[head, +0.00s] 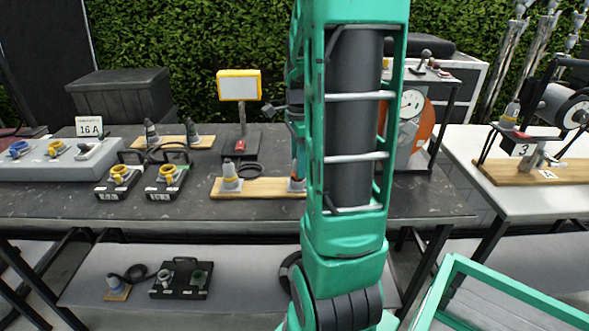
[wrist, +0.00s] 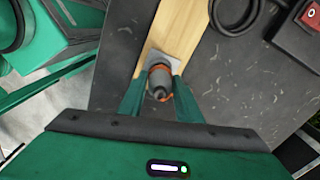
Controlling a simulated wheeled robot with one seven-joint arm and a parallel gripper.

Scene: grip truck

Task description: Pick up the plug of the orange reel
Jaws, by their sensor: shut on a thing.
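The plug (wrist: 159,80) with an orange ring stands upright on a pale square at one end of the wooden board (wrist: 178,28). In the wrist view, my gripper (wrist: 159,92) is shut on it, one finger on each side. In the head view, my arm hides most of the gripper, and only a bit of the plug (head: 297,184) shows at the board's (head: 262,188) right end. The orange reel (head: 426,122) is partly hidden behind my arm, beside a white dial gauge.
A yellow-framed sign (head: 238,86) and a coiled black cable (wrist: 234,14) are close by. Yellow-topped sockets (head: 118,174) stand left. A teal frame (head: 500,290) is at lower right.

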